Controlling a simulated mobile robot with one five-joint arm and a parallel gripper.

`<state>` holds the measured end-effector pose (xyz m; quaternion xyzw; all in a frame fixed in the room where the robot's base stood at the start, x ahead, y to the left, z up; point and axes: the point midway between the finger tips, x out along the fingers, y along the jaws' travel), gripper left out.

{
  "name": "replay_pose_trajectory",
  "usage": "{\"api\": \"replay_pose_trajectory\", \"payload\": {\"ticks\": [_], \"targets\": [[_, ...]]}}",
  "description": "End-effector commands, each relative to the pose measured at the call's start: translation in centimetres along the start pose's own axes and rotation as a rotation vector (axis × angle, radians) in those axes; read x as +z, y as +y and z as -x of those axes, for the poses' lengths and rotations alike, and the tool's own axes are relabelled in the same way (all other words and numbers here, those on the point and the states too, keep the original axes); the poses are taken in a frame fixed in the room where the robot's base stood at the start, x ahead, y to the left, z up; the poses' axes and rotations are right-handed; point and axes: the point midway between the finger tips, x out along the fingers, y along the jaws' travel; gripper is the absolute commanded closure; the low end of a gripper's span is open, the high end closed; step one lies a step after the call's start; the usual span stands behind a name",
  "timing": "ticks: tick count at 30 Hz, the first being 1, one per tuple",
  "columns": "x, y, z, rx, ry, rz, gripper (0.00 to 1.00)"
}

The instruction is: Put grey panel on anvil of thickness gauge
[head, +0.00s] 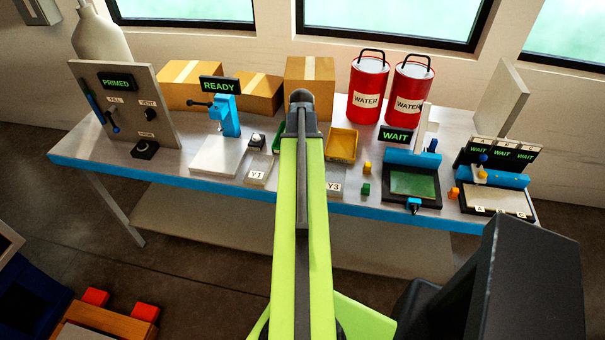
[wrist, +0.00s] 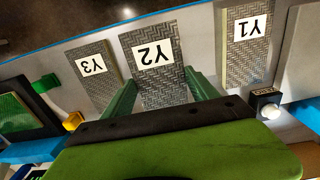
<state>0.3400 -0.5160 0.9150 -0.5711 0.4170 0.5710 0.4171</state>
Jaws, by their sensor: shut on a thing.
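A grey woven panel labelled Y2 (wrist: 155,82) is between the green fingers of my gripper (wrist: 160,88) in the wrist view. My gripper is shut on its sides. Its label is upside down in that view. I cannot tell how high it is above the bench. In the head view my arm hides the gripper and this panel. The blue device under a READY sign looks like the thickness gauge (head: 229,118). Its pale flat plate (head: 215,158) is bare, left of my arm. In the wrist view this plate shows at the right edge (wrist: 303,62).
Panels Y1 (head: 256,176) and Y3 (head: 333,188) lie on either side of my arm. A black button box (head: 257,142) stands between Y1 and the gauge. Yellow bin (head: 341,144), small blocks and a WAIT station (head: 413,185) are right. Boxes and red water cans stand behind.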

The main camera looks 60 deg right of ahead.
Motion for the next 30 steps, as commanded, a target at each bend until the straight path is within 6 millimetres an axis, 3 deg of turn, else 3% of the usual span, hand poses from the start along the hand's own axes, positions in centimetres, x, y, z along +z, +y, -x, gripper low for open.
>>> {"api": "replay_pose_trajectory", "payload": {"ticks": [2,9,21,22,26,30], "targets": [[0.0,0.1,-0.3,0.000,0.000,-0.001,0.76],[0.0,0.1,-4.3,0.000,0.000,-0.001,0.76],[0.0,0.2,-4.4,0.000,0.000,-0.002,0.76],[0.0,0.2,-4.2,0.000,0.000,-0.002,0.29],[0.0,0.2,-4.2,0.000,0.000,-0.002,0.11],[0.0,0.2,-4.2,0.000,0.000,-0.002,0.11]]}}
